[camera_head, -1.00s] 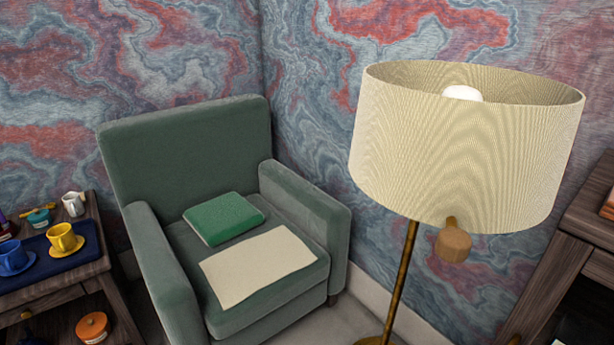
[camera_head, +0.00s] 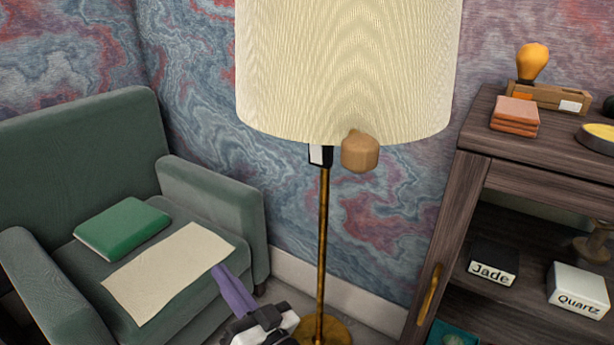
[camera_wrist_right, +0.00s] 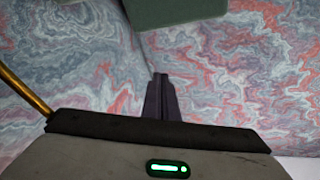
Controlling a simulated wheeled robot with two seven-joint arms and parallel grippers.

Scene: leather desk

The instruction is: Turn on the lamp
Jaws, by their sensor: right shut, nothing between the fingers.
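The floor lamp has a large cream shade (camera_head: 345,70) on a thin brass pole (camera_head: 322,235). A round wooden knob (camera_head: 360,155) hangs at the shade's lower edge. The bulb is hidden, and I cannot tell whether the lamp is lit. My right gripper (camera_head: 220,270) is low, left of the pole and apart from the knob. Its purple fingers are shut and empty, pointing up and left. In the right wrist view the fingers (camera_wrist_right: 160,80) are together, and the pole (camera_wrist_right: 22,95) is at the left. My left gripper is not in view.
A dark wooden cabinet (camera_head: 465,215) stands right, with a black Jade box (camera_head: 493,264) and white Quartz box (camera_head: 578,288). A small black and white piece (camera_head: 320,155) shows under the shade.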

